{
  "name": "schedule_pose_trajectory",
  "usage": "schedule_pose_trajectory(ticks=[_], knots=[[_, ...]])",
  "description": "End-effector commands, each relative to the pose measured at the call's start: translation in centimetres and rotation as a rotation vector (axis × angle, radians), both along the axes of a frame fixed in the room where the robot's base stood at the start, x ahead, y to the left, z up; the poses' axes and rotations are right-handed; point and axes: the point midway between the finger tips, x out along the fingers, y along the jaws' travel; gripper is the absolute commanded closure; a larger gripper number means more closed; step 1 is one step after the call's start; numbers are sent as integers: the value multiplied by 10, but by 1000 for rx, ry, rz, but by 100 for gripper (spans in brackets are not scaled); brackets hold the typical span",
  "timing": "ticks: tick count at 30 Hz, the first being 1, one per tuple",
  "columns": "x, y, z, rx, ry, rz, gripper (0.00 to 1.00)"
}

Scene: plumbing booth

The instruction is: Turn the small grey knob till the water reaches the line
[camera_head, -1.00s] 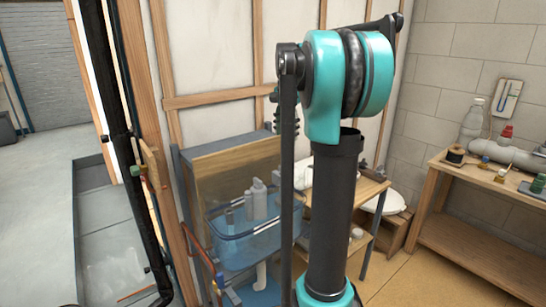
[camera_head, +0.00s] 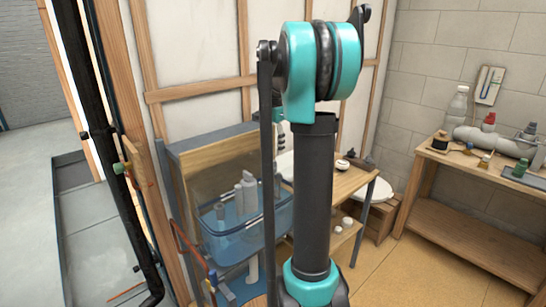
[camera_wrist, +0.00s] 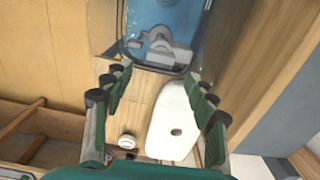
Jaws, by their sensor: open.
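My gripper (camera_wrist: 157,76) is open and empty in the wrist view, its green fingers spread above a wooden bench top. A blue see-through basin (camera_head: 275,222) stands left of my arm in the head view, with grey and white fittings (camera_wrist: 160,48) in or behind it. I cannot pick out a small grey knob or a level line with certainty. In the head view my arm covers part of the basin and bench.
A black pipe (camera_head: 112,170) stands left.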

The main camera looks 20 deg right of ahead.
Motion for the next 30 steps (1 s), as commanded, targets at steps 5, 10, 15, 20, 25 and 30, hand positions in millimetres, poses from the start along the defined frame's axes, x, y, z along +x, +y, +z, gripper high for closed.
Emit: schedule_pose_trajectory(ticks=[5,10,15,20,25,30], knots=[[0,0,-29,0,0,0,43],[0,0,-44,0,0,0,43],[0,0,-48,0,0,0,43],[0,0,-48,0,0,0,43],[0,0,-48,0,0,0,60],[0,0,-48,0,0,0,82]])
